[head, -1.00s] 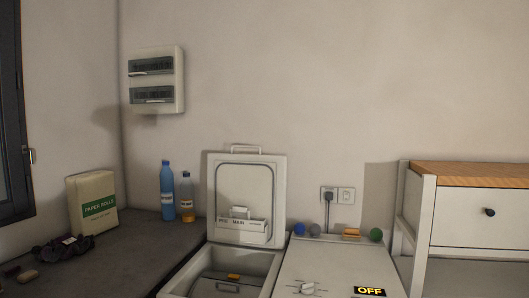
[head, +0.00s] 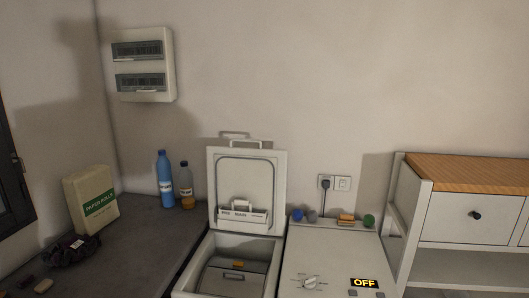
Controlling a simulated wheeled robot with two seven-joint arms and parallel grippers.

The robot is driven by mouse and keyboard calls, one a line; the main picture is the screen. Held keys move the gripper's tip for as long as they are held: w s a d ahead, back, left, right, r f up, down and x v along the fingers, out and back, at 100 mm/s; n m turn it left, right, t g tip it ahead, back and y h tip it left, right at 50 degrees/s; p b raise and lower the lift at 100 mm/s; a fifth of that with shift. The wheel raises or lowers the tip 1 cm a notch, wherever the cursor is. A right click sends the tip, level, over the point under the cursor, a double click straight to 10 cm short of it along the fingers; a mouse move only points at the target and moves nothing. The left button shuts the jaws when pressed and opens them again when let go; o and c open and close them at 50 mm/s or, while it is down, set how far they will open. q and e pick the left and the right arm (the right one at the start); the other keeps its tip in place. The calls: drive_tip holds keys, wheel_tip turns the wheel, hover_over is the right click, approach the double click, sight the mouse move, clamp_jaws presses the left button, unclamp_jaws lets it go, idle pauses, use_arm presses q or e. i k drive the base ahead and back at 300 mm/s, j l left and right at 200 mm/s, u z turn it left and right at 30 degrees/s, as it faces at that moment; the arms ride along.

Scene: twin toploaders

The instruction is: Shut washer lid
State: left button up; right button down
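The left toploader washer (head: 190,288) stands low in the middle of the head view. Its lid (head: 246,169) is open and stands upright against the wall side, with a handle at its top edge and a detergent drawer on its inner face. Inside the opening I see a closed grey drum flap (head: 231,284) with a small orange-yellow piece on it. Neither of my grippers shows in the view.
A second toploader (head: 327,262) with its lid shut, a dial and an OFF display stands directly right. Balls and a sponge (head: 346,217) lie along its back. A drawer cabinet (head: 470,215) stands right.

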sight(258, 176)
drive_tip(key=i+l+u, duration=0.3)
drive_tip(key=i+l, duration=0.15)
drive_tip(key=l, duration=0.2)
drive_tip(key=i+l+u, duration=0.15)
drive_tip(key=l, duration=0.2)
drive_tip(key=i+l+u, duration=0.2)
drive_tip(key=l, duration=0.2)
